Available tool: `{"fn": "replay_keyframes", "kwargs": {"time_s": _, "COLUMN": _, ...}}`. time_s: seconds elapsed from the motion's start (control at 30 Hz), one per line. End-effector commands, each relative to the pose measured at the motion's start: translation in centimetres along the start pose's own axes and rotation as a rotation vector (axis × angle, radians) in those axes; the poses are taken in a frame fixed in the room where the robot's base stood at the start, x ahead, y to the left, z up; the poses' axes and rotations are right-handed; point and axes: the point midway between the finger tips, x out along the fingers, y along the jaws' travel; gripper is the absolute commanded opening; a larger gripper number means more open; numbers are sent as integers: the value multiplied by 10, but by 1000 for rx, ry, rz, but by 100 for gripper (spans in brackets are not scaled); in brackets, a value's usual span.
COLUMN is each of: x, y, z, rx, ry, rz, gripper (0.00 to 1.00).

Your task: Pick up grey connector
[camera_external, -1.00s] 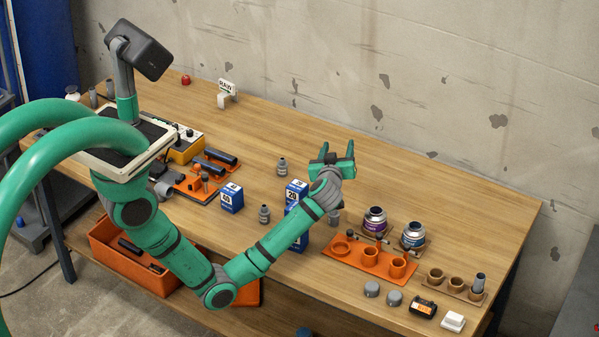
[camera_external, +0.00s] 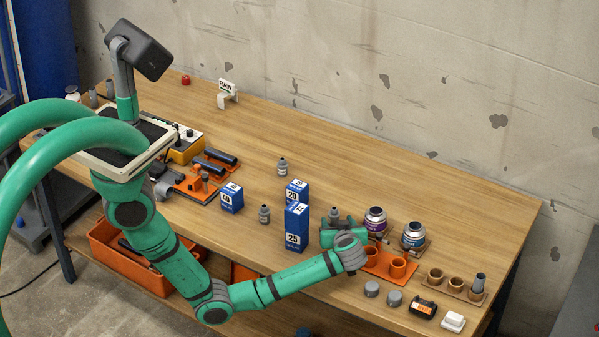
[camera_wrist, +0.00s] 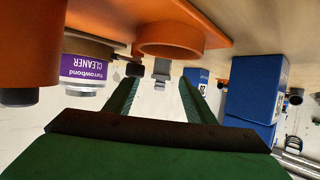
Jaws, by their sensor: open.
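A small grey connector (camera_external: 335,212) stands upright on the table just beyond my gripper (camera_external: 342,224), which partly hides it. Two similar grey connectors stand further left, one near the middle (camera_external: 282,168) and one left of the blue boxes (camera_external: 264,214). In the wrist view, which is upside down, my gripper (camera_wrist: 158,98) is open and a grey connector (camera_wrist: 161,70) shows ahead between the fingers, apart from them. The space between the fingers is empty.
Tall blue box 25 (camera_external: 297,229) stands left of my gripper. The orange holder tray (camera_external: 384,266) and the purple-labelled can (camera_external: 375,222) are close on its right; the orange ring (camera_wrist: 170,48) shows near the fingers. The table behind is clear.

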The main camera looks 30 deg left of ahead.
Motion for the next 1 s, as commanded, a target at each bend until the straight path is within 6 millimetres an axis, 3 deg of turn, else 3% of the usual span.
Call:
{"fn": "replay_keyframes", "kwargs": {"time_s": 0.17, "x": 10, "y": 0, "z": 0, "rx": 0, "ry": 0, "rz": 0, "gripper": 50}}
{"fn": "replay_keyframes", "kwargs": {"time_s": 0.5, "x": 53, "y": -3, "z": 0, "rx": 0, "ry": 0, "rz": 0, "gripper": 50}}
{"fn": "replay_keyframes", "kwargs": {"time_s": 0.83, "x": 59, "y": -3, "z": 0, "rx": 0, "ry": 0, "rz": 1, "gripper": 50}}
{"fn": "replay_keyframes", "kwargs": {"time_s": 1.0, "x": 59, "y": -3, "z": 0, "rx": 0, "ry": 0, "rz": 1, "gripper": 9}}
